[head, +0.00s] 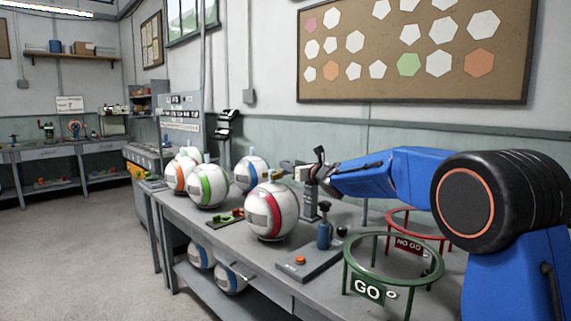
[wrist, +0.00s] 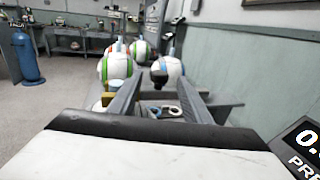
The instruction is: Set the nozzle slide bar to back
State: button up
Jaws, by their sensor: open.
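My gripper (head: 292,170) is open above the bench, beside the top of a grey post (head: 311,205) and just above the red-striped ball (head: 271,212). In the wrist view its two grey fingers (wrist: 160,92) stand apart. A black knob (wrist: 159,79) shows between them, with small pale rings (wrist: 170,110) lower down. A grey crosspiece (wrist: 226,104) shows at the right finger; I cannot tell whether it is the nozzle slide bar or part of my gripper. A small yellow piece (head: 277,175) sits by the fingers. Contact with the fingers cannot be made out.
Green-striped (head: 209,186), orange-striped (head: 181,174) and blue-striped (head: 251,173) balls stand on the bench farther left. A base with an orange button (head: 300,260) lies in front. A green GO ring (head: 358,265) and a red NO GO ring (head: 440,238) stand at the right.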

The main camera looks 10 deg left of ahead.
jog(key=shift+x, duration=2.75)
